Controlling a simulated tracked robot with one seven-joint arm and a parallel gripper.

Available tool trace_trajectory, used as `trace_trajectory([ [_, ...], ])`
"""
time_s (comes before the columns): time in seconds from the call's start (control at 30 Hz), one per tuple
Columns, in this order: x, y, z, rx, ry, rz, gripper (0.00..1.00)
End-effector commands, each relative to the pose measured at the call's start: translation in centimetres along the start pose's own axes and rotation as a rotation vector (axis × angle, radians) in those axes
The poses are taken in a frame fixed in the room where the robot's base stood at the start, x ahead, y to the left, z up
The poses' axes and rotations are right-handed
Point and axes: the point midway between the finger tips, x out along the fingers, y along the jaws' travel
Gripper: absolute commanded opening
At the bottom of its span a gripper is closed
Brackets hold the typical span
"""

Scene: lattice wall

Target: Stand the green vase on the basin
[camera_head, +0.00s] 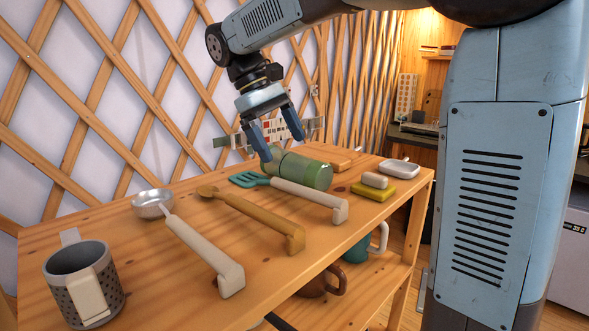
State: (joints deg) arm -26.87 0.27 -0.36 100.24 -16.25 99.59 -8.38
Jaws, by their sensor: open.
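The green vase (306,172) lies on its side on the wooden table, with one end toward the lower right. My gripper (282,148) points down just above the vase, its two blue fingers apart and nothing held between them. The left fingertip is close to the vase's far left end; I cannot tell whether it touches. No thing is clearly recognisable as the basin; a small white rimmed dish (399,168) stands at the table's right end.
Near the vase lie a teal slotted turner (305,198), a wooden spoon (252,216) and a metal ladle (152,203). A perforated holder (83,285) stands front left. A yellow sponge (373,191) bears a pale block (374,180). The lattice wall rises behind.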

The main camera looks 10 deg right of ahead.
Motion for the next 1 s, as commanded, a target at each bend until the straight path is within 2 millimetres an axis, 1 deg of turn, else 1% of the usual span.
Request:
trace_trajectory([
  [0.3,3.9,-0.1,-0.2,-0.001,-0.001,0.000,0.97],
  [0.4,4.7,0.0,-0.2,0.000,0.000,0.000,0.97],
  [0.5,5.0,0.0,-0.2,0.000,0.001,0.000,0.97],
  [1.0,5.2,0.0,-0.3,0.000,0.000,0.000,0.97],
])
